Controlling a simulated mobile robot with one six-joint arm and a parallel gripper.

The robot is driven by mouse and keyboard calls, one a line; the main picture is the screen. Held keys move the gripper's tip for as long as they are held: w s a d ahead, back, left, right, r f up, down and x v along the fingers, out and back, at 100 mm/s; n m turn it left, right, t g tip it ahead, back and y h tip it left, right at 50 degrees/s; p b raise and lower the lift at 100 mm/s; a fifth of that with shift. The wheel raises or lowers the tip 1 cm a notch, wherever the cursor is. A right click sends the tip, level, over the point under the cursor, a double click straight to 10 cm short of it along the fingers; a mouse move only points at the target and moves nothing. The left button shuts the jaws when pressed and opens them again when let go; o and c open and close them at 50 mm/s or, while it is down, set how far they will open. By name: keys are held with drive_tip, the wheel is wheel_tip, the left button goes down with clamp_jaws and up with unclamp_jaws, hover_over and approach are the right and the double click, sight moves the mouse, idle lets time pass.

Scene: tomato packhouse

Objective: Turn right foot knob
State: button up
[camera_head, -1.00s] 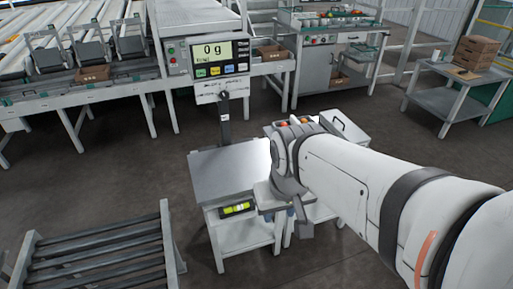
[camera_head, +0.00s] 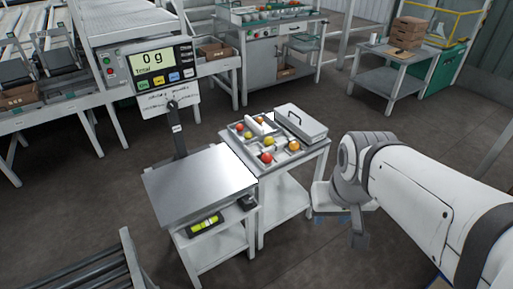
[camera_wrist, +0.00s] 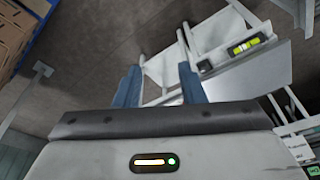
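A bench scale with a flat steel platform (camera_head: 200,182) stands on a small white table. The dark right foot knob (camera_head: 247,202) is under the platform's right front corner; in the wrist view a dark knob (camera_wrist: 205,66) shows beside the level. My gripper (camera_head: 333,219) is right of the scale, apart from it. In the wrist view its two blue fingers (camera_wrist: 159,86) are spread with nothing between them.
A roller rack (camera_head: 95,265) stands front left. Conveyors and benches line the back. Dark floor (camera_head: 320,265) is free in front.

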drive_tip(key=shift+s+a, duration=0.1)
drive_tip(key=shift+s, duration=0.05)
drive_tip(key=shift+o, duration=1.1)
drive_tip(key=shift+w+f, duration=0.15)
drive_tip(key=shift+w, duration=0.1)
drive_tip(key=shift+o, duration=0.6)
drive_tip(key=w+a+f+b, duration=0.3)
drive_tip(key=w+f+b, duration=0.4)
drive_tip(key=w+b, duration=0.2)
drive_tip(key=w+a+f+m+b, duration=0.1)
drive_tip(key=w+a+f+b, duration=0.2)
drive_tip(key=w+f+b, duration=0.4)
drive_tip(key=w+b, duration=0.2)
drive_tip(key=b, duration=0.2)
drive_tip(key=shift+a+f+t+h+b, duration=0.4)
drive_tip(key=m+t+b, duration=0.1)
drive_tip(key=b, duration=1.5)
approach(248, 199)
drive_tip(key=f, duration=0.1)
drive_tip(key=b+x, duration=0.3)
drive_tip(key=x, duration=0.5)
drive_tip(key=shift+r, duration=0.1)
